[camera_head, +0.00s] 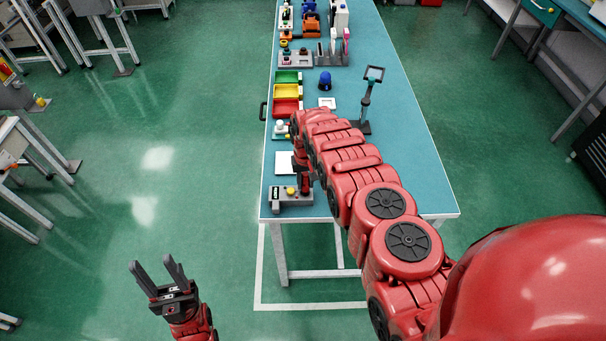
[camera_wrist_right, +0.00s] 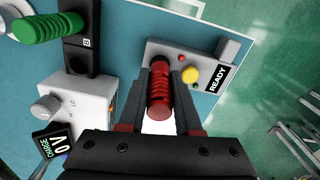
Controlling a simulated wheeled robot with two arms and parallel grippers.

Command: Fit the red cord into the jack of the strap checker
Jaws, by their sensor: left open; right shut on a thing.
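The strap checker (camera_head: 291,197) is a grey box near the front left corner of the table. In the right wrist view the strap checker (camera_wrist_right: 211,58) shows a yellow button, a small red light and a READY display. My right gripper (camera_wrist_right: 161,84) is shut on the red cord (camera_wrist_right: 160,108), a coiled red piece between its two dark fingers. The cord's far end meets the strap checker's face in the picture; the jack is hidden behind it, so I cannot tell whether the end is in. My left gripper (camera_head: 158,276) is open and empty, off the table over the floor.
In the right wrist view a white box with a knob (camera_wrist_right: 77,108) and a green coil (camera_wrist_right: 47,27) on a black holder lie left of the cord. Green, yellow and red bins (camera_head: 286,91) and a stand (camera_head: 366,105) are farther back on the blue table (camera_head: 405,130).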

